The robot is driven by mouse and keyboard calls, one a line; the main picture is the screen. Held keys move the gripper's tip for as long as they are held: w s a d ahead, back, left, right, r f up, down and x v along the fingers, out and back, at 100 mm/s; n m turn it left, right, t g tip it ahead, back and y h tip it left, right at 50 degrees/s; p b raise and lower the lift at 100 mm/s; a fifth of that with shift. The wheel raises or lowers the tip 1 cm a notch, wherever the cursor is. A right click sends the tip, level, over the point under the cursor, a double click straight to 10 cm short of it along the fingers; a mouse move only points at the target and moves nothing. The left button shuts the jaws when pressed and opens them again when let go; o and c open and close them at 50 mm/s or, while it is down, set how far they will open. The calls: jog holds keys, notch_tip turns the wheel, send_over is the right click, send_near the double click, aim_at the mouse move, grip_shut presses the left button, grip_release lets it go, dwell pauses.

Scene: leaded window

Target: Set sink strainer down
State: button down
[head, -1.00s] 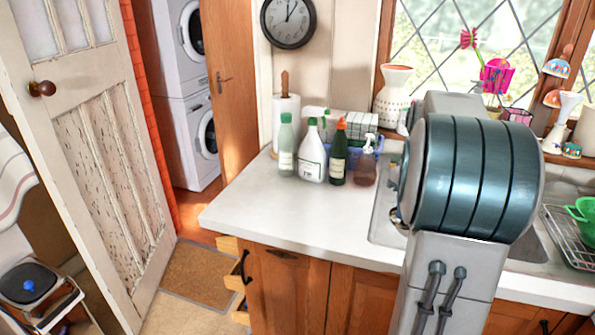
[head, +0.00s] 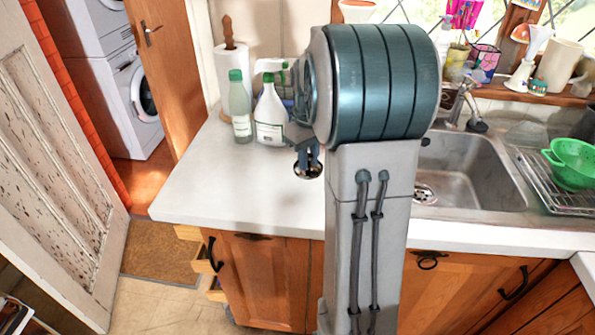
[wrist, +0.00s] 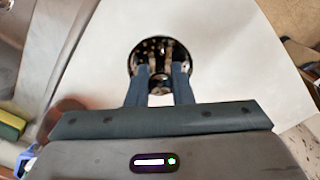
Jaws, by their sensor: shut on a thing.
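The sink strainer (head: 308,170) is a small, round, dark metal basket with holes, above or on the white counter left of the sink. My gripper (head: 307,152) is shut on it from above, with the blue-grey fingers around its middle post. In the wrist view the strainer (wrist: 148,47) is between and beyond the fingertips of my gripper (wrist: 162,75), over the white surface. I cannot tell whether its underside touches the counter. My arm hides part of the counter behind it.
The counter (head: 215,185) is bare to the left and front of the strainer. A green-capped bottle (head: 240,108) and a white spray bottle (head: 271,115) stand behind. The sink (head: 465,175) lies right, with a dish rack (head: 560,190) and green colander (head: 573,163) beyond.

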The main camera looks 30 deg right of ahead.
aim_at(300, 171)
jog(key=shift+w+a+f, duration=0.15)
jog(key=shift+a+f, duration=0.15)
jog(key=shift+a, duration=0.2)
jog(key=shift+w+a+f, duration=0.1)
jog(key=shift+a+f, duration=0.15)
jog(key=shift+a, duration=0.2)
jog(key=shift+a+f, duration=0.1)
jog(key=shift+f, duration=2)
jog(key=shift+f, duration=0.2)
jog(key=c, duration=1.3)
grip_release()
